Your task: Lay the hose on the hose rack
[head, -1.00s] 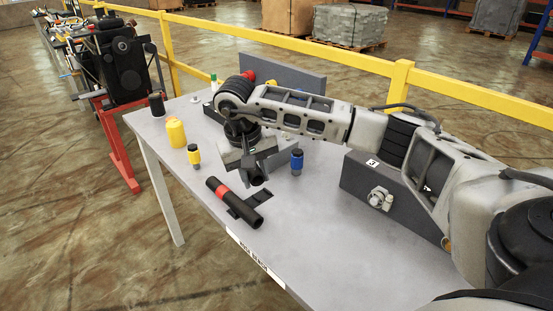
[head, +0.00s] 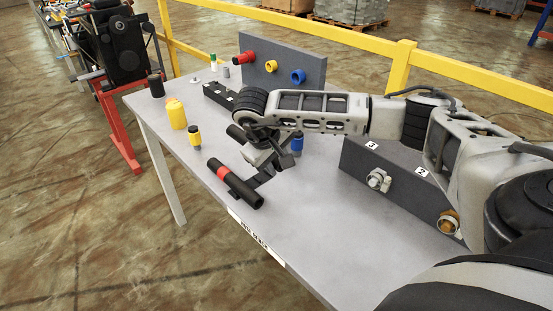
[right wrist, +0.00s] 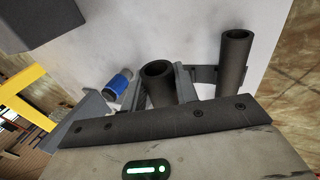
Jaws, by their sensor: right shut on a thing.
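I cannot tell whether the held tube touches the bars. My left gripper is out of view.
A blue cylinder (head: 297,146) stands just behind the gripper. Yellow bottles (head: 176,115) stand left. A panel with coloured fittings (head: 310,68) stands at the back, and a grey block with valves (head: 400,178) at right. The front right table (head: 330,235) is clear.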

